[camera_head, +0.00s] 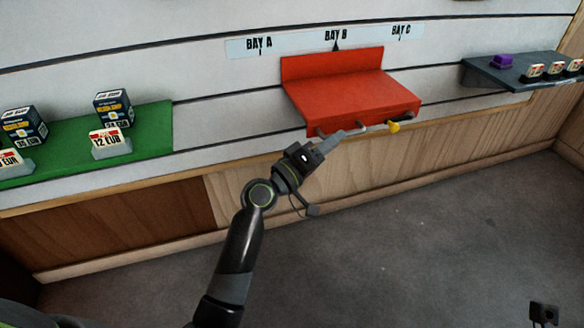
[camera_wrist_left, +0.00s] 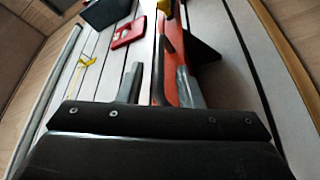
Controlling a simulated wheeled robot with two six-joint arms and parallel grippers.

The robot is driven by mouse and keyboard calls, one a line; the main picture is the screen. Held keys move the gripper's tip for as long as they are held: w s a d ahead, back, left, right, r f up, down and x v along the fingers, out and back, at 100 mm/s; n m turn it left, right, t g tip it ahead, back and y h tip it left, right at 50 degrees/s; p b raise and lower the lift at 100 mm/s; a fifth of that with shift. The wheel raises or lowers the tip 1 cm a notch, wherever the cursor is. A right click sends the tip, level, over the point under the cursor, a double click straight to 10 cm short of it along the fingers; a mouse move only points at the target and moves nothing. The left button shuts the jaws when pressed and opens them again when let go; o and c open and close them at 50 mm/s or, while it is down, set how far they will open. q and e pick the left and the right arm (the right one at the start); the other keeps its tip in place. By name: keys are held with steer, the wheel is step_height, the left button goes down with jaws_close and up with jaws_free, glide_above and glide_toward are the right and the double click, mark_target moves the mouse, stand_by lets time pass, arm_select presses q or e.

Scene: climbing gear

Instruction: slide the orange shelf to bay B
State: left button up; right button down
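The orange shelf (camera_head: 350,92) hangs on the slatted wall. The black pointer above its back panel sits at the BAY B mark on the label strip (camera_head: 298,43). My left gripper (camera_head: 350,132) is at the shelf's front edge, among short pegs there, one with a yellow tip (camera_head: 393,127). In the left wrist view, the shelf (camera_wrist_left: 168,45) shows as an orange strip between the two spread fingers (camera_wrist_left: 158,88), close to the right one. A gap shows beside the left finger, so the gripper looks open. My right gripper's fingers are not visible.
A green shelf (camera_head: 152,121) with boxes and price tags is on the left. A dark shelf (camera_head: 485,78) with a purple item (camera_head: 502,61) and tags is on the right. Bare wall lies between these and the orange shelf.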

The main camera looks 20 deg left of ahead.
arm_select(q)
steer(key=v, duration=1.4)
